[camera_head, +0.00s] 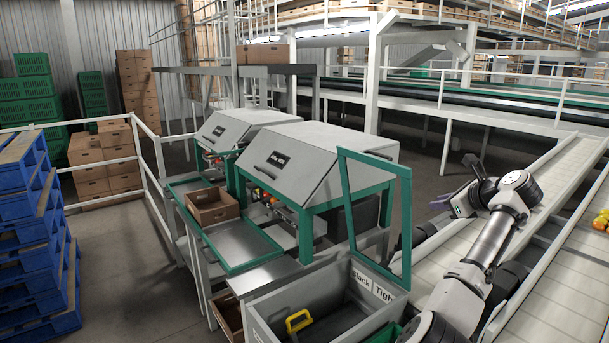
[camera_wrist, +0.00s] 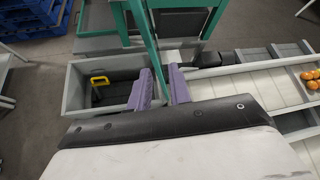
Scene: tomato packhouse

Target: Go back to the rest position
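My gripper (camera_head: 446,200) is at the right in the head view, raised over the edge of the conveyor and to the right of the green frame. In the wrist view the two purple fingers of my gripper (camera_wrist: 161,78) stand apart with nothing between them. My arm is bent, reaching up from the bottom right of the head view. The floor and machinery show beyond the fingers.
A grey bin (camera_head: 262,319) with a yellow-handled tool (camera_head: 298,322) stands near my arm, a green upright frame (camera_head: 346,205) behind it. A white conveyor (camera_head: 540,195) runs at the right, with tomatoes (camera_head: 602,220). Blue pallets (camera_head: 38,262) stand left; floor is clear beside them.

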